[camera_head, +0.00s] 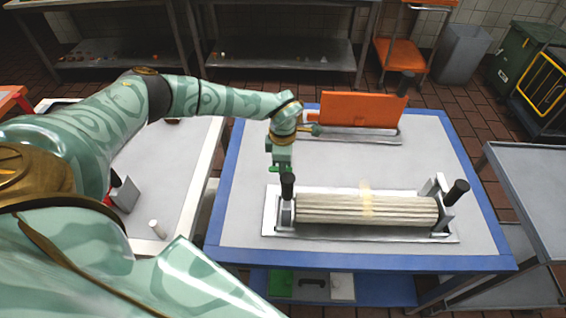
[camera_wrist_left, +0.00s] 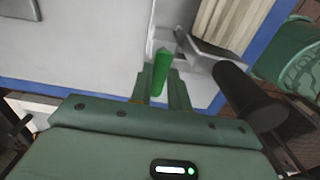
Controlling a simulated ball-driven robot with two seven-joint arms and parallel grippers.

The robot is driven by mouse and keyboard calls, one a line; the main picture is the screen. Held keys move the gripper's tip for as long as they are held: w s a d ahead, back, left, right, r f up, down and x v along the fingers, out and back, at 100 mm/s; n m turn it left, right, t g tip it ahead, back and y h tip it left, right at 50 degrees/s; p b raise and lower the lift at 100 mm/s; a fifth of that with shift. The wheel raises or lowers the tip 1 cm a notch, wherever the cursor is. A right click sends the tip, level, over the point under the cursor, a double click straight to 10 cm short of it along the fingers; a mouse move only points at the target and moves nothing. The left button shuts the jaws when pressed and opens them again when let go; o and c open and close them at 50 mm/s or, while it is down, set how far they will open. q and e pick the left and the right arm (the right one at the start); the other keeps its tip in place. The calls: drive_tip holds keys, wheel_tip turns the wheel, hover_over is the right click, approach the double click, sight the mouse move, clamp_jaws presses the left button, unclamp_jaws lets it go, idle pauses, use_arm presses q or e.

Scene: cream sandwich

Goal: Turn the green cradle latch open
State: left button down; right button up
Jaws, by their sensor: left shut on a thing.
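My left gripper (camera_head: 280,163) reaches down at the left end of a metal cradle (camera_head: 268,215). In the left wrist view, the green latch (camera_wrist_left: 160,70) stands between the two fingers of this gripper (camera_wrist_left: 161,84), which is shut on it. In the head view the fingers mostly hide the latch, and only a little bright green shows at their tips. The cradle holds a long cream ridged roller (camera_head: 370,210). A black handle (camera_head: 288,186) stands upright at the left end, close beside the gripper. My right gripper is in neither view.
A second black handle (camera_head: 456,192) tilts at the cradle's right end. Behind stands an orange panel (camera_head: 360,109) on a metal base (camera_head: 375,136). The blue-edged table (camera_head: 440,156) has clear room between them. A grey side table (camera_head: 535,190) stands at the right.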

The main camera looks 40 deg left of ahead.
use_arm(q)
drive_tip(key=shift+w+r, duration=0.1)
drive_tip(key=c, duration=1.3)
unclamp_jaws()
wheel_tip(320, 180, up, 16)
drive_tip(key=shift+r+p, duration=0.1)
drive_tip(key=shift+p, duration=1.05)
